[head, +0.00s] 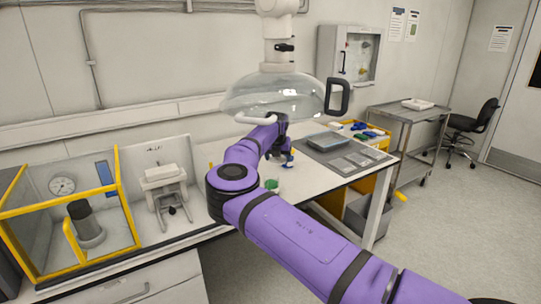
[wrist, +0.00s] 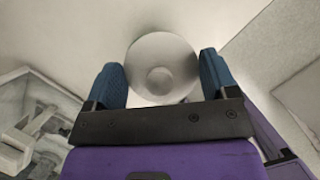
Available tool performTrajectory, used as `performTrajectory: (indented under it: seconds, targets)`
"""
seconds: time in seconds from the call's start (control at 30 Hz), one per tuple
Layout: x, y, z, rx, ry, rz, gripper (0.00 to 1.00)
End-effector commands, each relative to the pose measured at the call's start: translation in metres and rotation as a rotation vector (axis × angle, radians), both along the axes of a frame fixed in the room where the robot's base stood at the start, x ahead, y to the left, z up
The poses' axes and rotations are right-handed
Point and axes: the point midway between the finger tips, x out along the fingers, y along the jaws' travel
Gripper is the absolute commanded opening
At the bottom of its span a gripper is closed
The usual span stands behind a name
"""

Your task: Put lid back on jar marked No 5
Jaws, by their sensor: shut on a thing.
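My gripper (wrist: 160,78) is shut on a round pale grey piece with a raised round centre, which looks like the lid (wrist: 158,60). The blue fingers sit on its left and right sides. In the head view my gripper (head: 287,156) is over the white bench, below the clear dome, and what it holds is too small to make out there. A small green item (head: 271,185) is on the bench just beyond my purple arm and partly hidden by it. I cannot read a No 5 mark on any jar.
A clear dome hood (head: 275,95) with a black handle (head: 337,97) hangs above the bench. A yellow-framed enclosure (head: 70,215) stands at left beside a small white press (head: 163,180). A grey mat (head: 345,157) and yellow bin (head: 362,133) lie right.

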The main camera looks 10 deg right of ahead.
Motion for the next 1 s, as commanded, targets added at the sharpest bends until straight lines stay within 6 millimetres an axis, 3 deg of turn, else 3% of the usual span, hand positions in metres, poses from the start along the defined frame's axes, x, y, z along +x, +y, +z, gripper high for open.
performTrajectory:
  seconds: [0.2,0.43,1.0]
  targets:
    - [0.002,0.026,0.001,0.000,0.000,-0.002,0.57]
    - [0.002,0.027,-0.008,0.003,-0.001,-0.006,0.57]
    - [0.002,0.026,-0.054,0.001,-0.001,-0.006,0.57]
